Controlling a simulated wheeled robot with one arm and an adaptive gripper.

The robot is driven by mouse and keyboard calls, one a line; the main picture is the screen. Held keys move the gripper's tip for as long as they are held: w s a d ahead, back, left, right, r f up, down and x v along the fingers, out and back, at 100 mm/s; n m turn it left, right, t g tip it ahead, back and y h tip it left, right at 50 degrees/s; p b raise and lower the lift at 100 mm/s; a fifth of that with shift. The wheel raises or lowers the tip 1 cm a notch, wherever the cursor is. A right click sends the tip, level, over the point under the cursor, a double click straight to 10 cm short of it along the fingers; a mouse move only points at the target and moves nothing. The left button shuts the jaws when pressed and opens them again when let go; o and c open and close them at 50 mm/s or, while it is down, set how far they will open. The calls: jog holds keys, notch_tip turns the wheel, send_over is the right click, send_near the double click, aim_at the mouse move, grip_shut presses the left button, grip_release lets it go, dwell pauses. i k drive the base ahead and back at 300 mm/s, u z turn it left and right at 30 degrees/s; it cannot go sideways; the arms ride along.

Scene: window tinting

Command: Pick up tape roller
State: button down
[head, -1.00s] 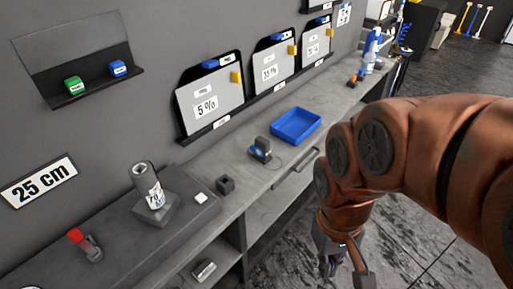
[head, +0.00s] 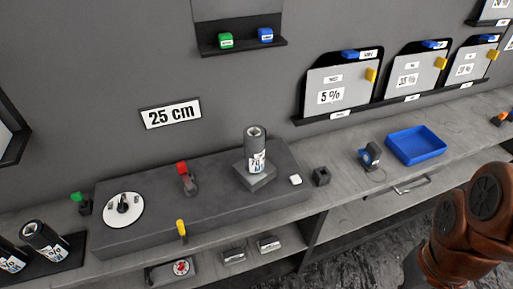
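A small dark grey and blue device that looks like the tape roller (head: 370,156) stands on the grey workbench, just left of the blue tray (head: 428,143). It is upright and nothing touches it. My copper-coloured arm shows at the lower right, in front of the bench. My gripper is below the frame and cannot be seen.
A raised grey block (head: 220,180) on the bench bears a film roll (head: 254,150) on a stand, a red-topped tool (head: 186,178) and a white disc (head: 123,210). A small black holder (head: 321,177) stands between block and roller. Film panels hang on the wall behind.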

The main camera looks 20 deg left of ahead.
aim_at(371, 155)
jog(key=k, duration=0.55)
jog(key=u, duration=0.9)
jog(key=i, duration=1.25)
jog(key=z, duration=0.2)
